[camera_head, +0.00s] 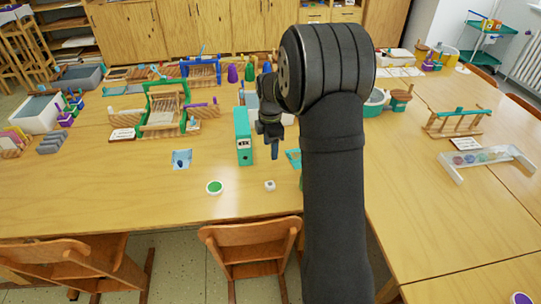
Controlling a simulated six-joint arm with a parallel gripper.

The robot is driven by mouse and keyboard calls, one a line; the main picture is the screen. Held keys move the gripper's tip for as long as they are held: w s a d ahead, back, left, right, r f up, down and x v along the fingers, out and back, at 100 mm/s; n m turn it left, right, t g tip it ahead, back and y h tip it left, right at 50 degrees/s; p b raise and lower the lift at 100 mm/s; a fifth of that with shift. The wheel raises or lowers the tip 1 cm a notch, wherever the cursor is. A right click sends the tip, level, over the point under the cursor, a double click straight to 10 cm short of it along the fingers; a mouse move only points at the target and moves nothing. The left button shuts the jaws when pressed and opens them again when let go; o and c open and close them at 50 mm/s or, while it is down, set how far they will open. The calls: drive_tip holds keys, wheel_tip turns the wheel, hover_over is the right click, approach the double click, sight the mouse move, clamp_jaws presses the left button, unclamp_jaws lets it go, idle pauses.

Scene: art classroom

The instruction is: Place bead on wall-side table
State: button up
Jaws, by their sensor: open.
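Several coloured round pieces that look like beads sit in a clear tray (487,158) on the right-hand table (480,210). My gripper (271,142) points down over the long table, just right of a teal box (243,136) and behind the whitish piece. It looks open, with nothing seen between its fingers. My arm hides part of the table to its right.
Looms (163,110) and trays crowd the back left. A wooden rack (457,121) stands at the right. A chair (250,243) stands in front; the front-left tabletop is clear.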

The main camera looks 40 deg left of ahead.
drive_tip(key=shift+r, duration=0.2)
idle(0.3)
drive_tip(key=s+a+f+t+h, duration=0.2)
drive_tip(key=s+a+f+t, duration=0.1)
drive_tip(key=s+f, duration=0.1)
drive_tip(key=s+a+f+t+h, duration=0.3)
drive_tip(key=s+a+f+t, duration=0.1)
drive_tip(key=s, duration=0.2)
drive_tip(key=s+a+f+t+h, duration=0.2)
drive_tip(key=s+a+f+t, duration=0.1)
drive_tip(key=s+f+t, duration=0.1)
drive_tip(key=shift+s+a+f+h, duration=0.25)
drive_tip(key=shift+s+h, duration=0.05)
drive_tip(key=shift+s, duration=0.3)
approach(267, 185)
drive_tip(key=x, duration=0.3)
drive_tip(key=shift+w+f, duration=0.3)
drive_tip(key=shift+f, duration=0.15)
drive_tip(key=shift+r+x, duration=0.15)
drive_tip(key=shift+x, duration=1.15)
drive_tip(key=shift+r+x, duration=0.1)
drive_tip(key=shift+x, duration=1.25)
drive_tip(key=shift+d, duration=0.15)
drive_tip(key=c, duration=1.1)
